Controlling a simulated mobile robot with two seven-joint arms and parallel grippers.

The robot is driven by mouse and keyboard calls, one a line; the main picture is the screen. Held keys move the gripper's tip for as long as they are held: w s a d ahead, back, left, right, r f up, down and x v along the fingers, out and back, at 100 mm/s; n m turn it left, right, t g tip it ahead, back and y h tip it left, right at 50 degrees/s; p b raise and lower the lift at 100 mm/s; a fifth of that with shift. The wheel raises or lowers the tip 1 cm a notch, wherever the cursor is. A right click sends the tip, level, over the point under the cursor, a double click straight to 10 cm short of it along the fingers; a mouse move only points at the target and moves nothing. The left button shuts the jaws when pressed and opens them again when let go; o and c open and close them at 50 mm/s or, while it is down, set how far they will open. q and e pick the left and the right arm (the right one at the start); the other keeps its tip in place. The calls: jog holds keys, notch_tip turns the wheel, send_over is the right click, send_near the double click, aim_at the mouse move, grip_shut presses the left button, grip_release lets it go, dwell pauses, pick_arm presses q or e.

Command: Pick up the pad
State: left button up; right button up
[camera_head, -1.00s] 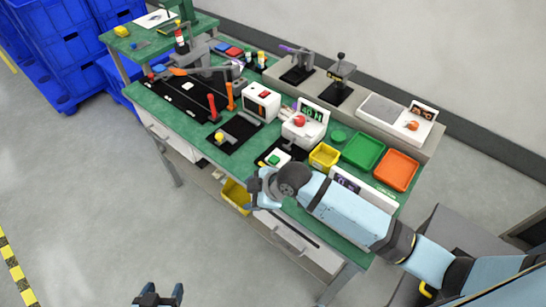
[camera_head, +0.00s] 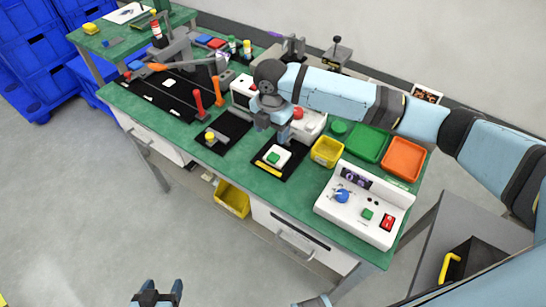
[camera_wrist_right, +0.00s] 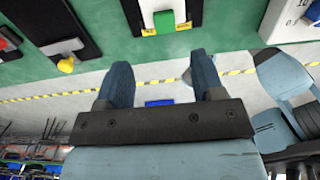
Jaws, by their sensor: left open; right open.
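A small green square (camera_head: 273,158) sits on a white block (camera_head: 284,152) on a black mat (camera_head: 297,163) near the bench's front edge. It may be the pad; I cannot tell for certain. The green square also shows at the top of the right wrist view (camera_wrist_right: 164,21). My right gripper (camera_head: 273,128) is open and empty, above the bench just behind the white block. Its two fingers (camera_wrist_right: 163,78) stand apart with nothing between them. My left gripper (camera_head: 157,293) is open and empty at the bottom of the head view, away from the bench.
A yellow bin (camera_head: 327,151), a green tray (camera_head: 368,143) and an orange tray (camera_head: 404,159) stand right of the mat. A white control panel (camera_head: 350,216) sits at the front right. A red-handled tool (camera_head: 198,103) stands to the left. My right arm hides part of the back.

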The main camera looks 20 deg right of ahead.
send_over(273, 157)
jog(key=w, duration=0.1)
notch_tip(273, 157, down, 4)
jog(key=shift+f, duration=0.2)
jog(key=shift+s+f, duration=0.25)
jog(key=shift+f, duration=1.1)
jog(key=shift+s+f, duration=0.2)
jog(key=shift+f, duration=1.1)
jog(key=c, duration=1)
